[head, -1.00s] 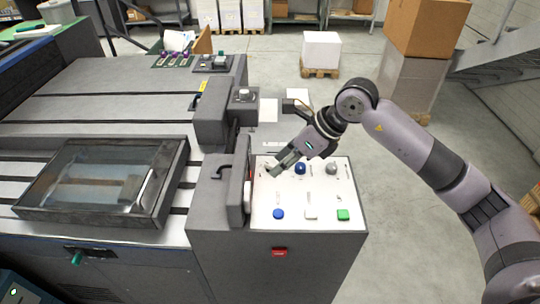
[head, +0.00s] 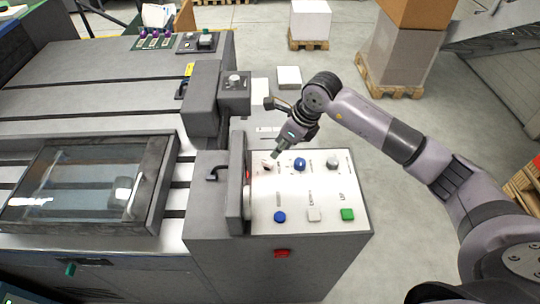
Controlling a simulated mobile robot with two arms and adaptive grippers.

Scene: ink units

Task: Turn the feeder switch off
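The white control panel (head: 297,193) sits on top of the grey machine's front right part. Its upper row holds a small knob or switch (head: 267,165) at the left, a blue round knob (head: 300,164) and a grey round knob (head: 333,163). Its lower row holds a blue button (head: 280,216), a white button (head: 314,214) and a green button (head: 347,214). The labels are too small to read, so I cannot tell which is the feeder switch. My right gripper (head: 276,156) points down at the upper left knob; contact and finger opening are unclear. My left gripper is out of view.
A grey upright guard (head: 238,190) with a handle stands just left of the panel. A red switch (head: 282,253) is on the machine's front face. A glass-lidded cover (head: 80,190) lies at the left. Boxes on pallets stand on the floor behind.

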